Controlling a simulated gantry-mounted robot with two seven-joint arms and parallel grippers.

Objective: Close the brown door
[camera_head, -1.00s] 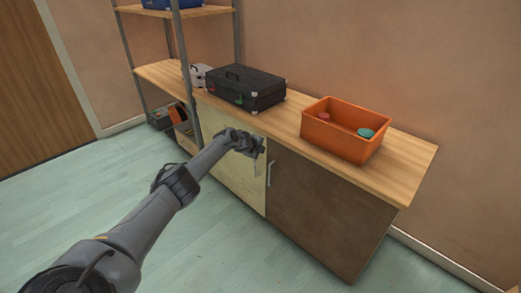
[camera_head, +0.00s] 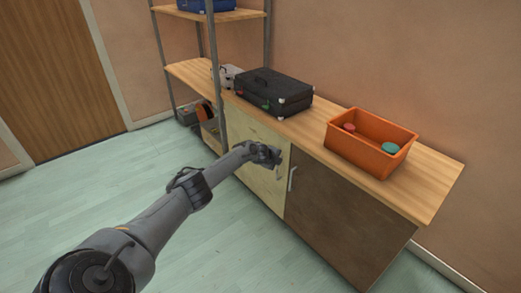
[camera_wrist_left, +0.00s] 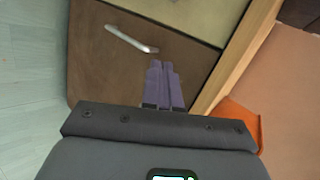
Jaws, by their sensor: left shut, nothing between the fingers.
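The dark brown door (camera_head: 345,220) is the right front of a low cabinet and looks flush with it, with no clear gap. Its silver upright handle (camera_head: 292,178) is at its left edge, beside the pale door (camera_head: 254,165). My left gripper (camera_head: 278,168) is in front of the pale door, just left of the handle. In the left wrist view the brown door (camera_wrist_left: 95,60) and handle (camera_wrist_left: 132,39) lie beyond my shut, empty fingers (camera_wrist_left: 162,78). Whether they touch the door cannot be told. My right gripper is not in view.
The wooden countertop (camera_head: 440,187) holds a black case (camera_head: 260,90) and an orange bin (camera_head: 375,155) with small round things inside. A metal-framed shelf (camera_head: 190,70) stands at the left end. The floor (camera_head: 60,205) in front is clear.

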